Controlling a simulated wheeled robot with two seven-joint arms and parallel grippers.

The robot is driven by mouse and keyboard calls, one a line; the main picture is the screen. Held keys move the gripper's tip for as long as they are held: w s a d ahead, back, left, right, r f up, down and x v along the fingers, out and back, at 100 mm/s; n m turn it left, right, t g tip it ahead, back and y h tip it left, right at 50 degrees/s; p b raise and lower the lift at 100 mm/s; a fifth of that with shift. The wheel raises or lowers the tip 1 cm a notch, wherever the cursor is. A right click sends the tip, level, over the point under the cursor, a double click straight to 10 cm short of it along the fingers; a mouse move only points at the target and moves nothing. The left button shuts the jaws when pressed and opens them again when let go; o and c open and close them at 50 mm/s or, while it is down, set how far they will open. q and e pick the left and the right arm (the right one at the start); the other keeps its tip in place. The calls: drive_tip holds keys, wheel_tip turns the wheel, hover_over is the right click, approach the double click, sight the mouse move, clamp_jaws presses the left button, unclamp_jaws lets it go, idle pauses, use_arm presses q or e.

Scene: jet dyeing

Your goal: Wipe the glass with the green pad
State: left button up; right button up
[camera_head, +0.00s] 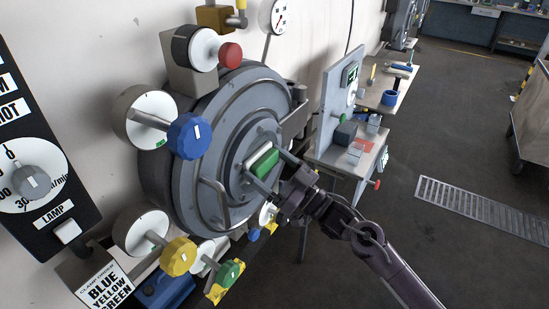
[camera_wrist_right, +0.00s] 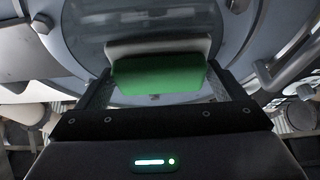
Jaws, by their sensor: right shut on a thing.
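The green pad (camera_head: 264,160) has a pale backing and sits in front of the middle of the round grey machine door. It also shows in the right wrist view (camera_wrist_right: 158,76), lying across between the fingers. My right gripper (camera_head: 271,172) is shut on the pad, with one finger at each end. The door's round glass (camera_wrist_right: 90,25) is behind the pad, which hides part of it. The pad is at or very close to the glass; I cannot tell whether they touch. My left gripper is not in view.
A blue knob (camera_head: 189,136), a red knob (camera_head: 230,55) and a yellow knob (camera_head: 178,256) stick out around the door (camera_head: 213,105). A curved handle (camera_head: 213,202) crosses its lower left. A small workbench (camera_head: 340,160) stands to the right, with open floor beyond.

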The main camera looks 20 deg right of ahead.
sight(259, 176)
drive_tip(key=shift+s+a+p, duration=0.3)
drive_tip(key=shift+s+a, duration=0.35)
drive_tip(key=shift+a, duration=0.2)
drive_tip(key=shift+s+a+p, duration=0.3)
drive_tip(key=shift+s+a, duration=0.3)
drive_tip(key=shift+a, duration=0.2)
drive_tip(key=shift+s+d, duration=0.4)
drive_tip(key=shift+d, duration=0.05)
drive_tip(key=shift+s+d+p, duration=0.5)
drive_tip(key=shift+s+d, duration=0.25)
drive_tip(key=shift+s, duration=0.25)
drive_tip(key=shift+s+d+p, duration=0.5)
drive_tip(key=shift+s+d, duration=0.2)
drive_tip(key=shift+s, duration=0.25)
